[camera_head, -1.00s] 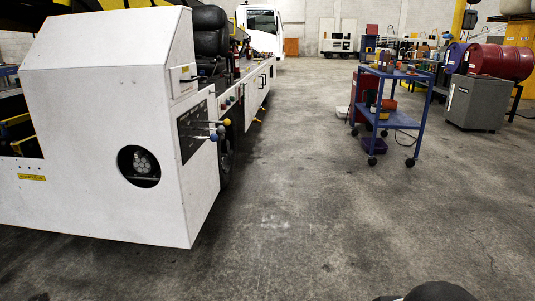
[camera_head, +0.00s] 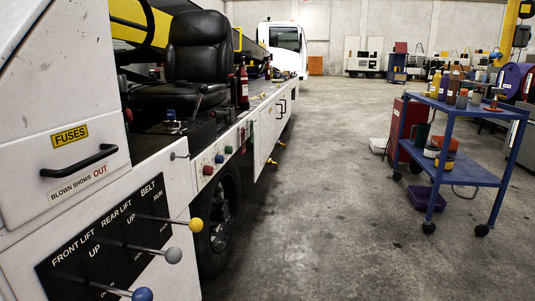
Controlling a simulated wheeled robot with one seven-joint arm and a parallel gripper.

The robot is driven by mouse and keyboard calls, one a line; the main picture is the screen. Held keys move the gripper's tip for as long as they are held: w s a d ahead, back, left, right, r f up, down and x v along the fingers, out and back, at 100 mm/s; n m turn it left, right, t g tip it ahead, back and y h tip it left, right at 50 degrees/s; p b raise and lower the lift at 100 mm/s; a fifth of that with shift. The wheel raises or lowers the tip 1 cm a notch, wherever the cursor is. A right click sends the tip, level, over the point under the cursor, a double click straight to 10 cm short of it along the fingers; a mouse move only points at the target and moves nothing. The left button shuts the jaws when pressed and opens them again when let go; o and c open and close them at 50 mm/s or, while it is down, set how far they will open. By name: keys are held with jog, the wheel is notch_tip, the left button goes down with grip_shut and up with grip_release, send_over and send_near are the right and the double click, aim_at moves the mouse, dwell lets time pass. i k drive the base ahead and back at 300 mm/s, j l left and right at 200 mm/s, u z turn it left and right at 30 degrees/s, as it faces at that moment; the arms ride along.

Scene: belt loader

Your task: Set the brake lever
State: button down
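A thin lever with a dark knob (camera_head: 201,90) stands tilted beside the black driver's seat (camera_head: 203,55) of the white belt loader (camera_head: 90,190). No label on it can be read, so I cannot tell for sure that it is the brake lever. Three other levers stick out of a black panel (camera_head: 95,250) marked front lift, rear lift and belt. Their knobs are blue (camera_head: 142,294), grey (camera_head: 173,255) and yellow (camera_head: 196,225). My gripper is not in view.
A fuse drawer with a black handle (camera_head: 80,160) and a row of coloured buttons (camera_head: 219,159) are on the loader's side. A red extinguisher (camera_head: 242,86) stands behind the seat. A blue cart (camera_head: 460,175) stands at the right. The concrete floor (camera_head: 310,220) between is clear.

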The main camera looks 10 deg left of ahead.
aim_at(214, 114)
jog(key=i+u, duration=0.15)
jog(key=i, duration=0.35)
jog(key=i+l+u, duration=0.1)
jog(key=i, duration=0.35)
jog(key=i+l+u, duration=0.15)
jog(key=i, duration=0.35)
jog(key=i+l+u, duration=0.1)
jog(key=i, duration=0.35)
jog(key=i+l+u, duration=0.15)
jog(key=i+l, duration=0.2)
jog(key=i, duration=0.15)
